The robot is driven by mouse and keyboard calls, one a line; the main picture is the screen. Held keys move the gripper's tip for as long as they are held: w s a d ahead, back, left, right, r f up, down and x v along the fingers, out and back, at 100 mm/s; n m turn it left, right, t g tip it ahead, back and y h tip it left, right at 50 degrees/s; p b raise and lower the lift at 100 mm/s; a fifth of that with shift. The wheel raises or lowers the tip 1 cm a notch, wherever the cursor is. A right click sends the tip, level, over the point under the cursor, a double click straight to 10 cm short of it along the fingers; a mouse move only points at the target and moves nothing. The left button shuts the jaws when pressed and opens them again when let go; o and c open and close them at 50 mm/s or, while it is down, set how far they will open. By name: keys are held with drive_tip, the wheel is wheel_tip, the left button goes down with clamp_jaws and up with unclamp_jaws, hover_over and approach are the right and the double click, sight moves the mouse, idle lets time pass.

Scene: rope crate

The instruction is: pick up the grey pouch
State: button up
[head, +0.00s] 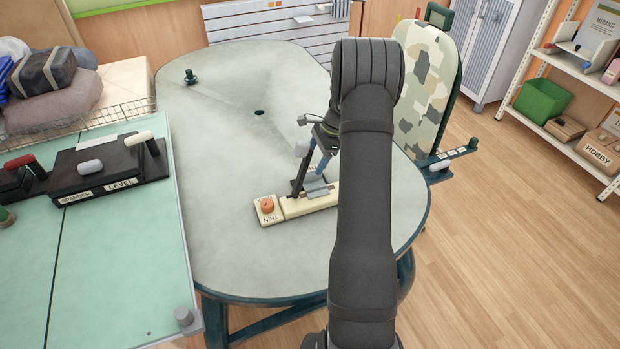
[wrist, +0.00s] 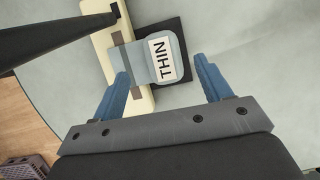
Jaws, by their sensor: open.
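My gripper (head: 312,172) is open and low over the round table, above the cream bar (head: 315,203). In the wrist view my open gripper (wrist: 163,75) has one blue finger at each side of a flat grey-blue piece (wrist: 133,64) with a white THIN label. This piece lies across the cream bar (wrist: 99,40) and over a dark square (wrist: 178,29). In the head view, soft grey bags (head: 62,106) lie in a wire basket at the upper left, away from my gripper. I cannot tell which is the grey pouch. Nothing is held.
An orange knob (head: 267,205) sits at the bar's left end. The pale round table (head: 230,150) is mostly clear, with a small dark peg (head: 190,77) at the back. A green bench (head: 120,240) with black tool holders stands left. A camouflage board (head: 428,85) stands right.

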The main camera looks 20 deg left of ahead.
sight(310, 169)
drive_tip(key=x, duration=0.5)
drive_tip(key=shift+w+a+f, duration=0.1)
drive_tip(key=shift+w+f, duration=0.1)
drive_tip(key=c, duration=1.4)
drive_tip(key=shift+o, duration=0.2)
drive_tip(key=shift+r, duration=0.15)
drive_tip(key=shift+r, duration=0.55)
wheel_tip(310, 169, up, 3)
drive_tip(key=d+r, duration=0.6)
drive_tip(key=d, duration=0.5)
drive_tip(key=shift+s+d+r, duration=0.35)
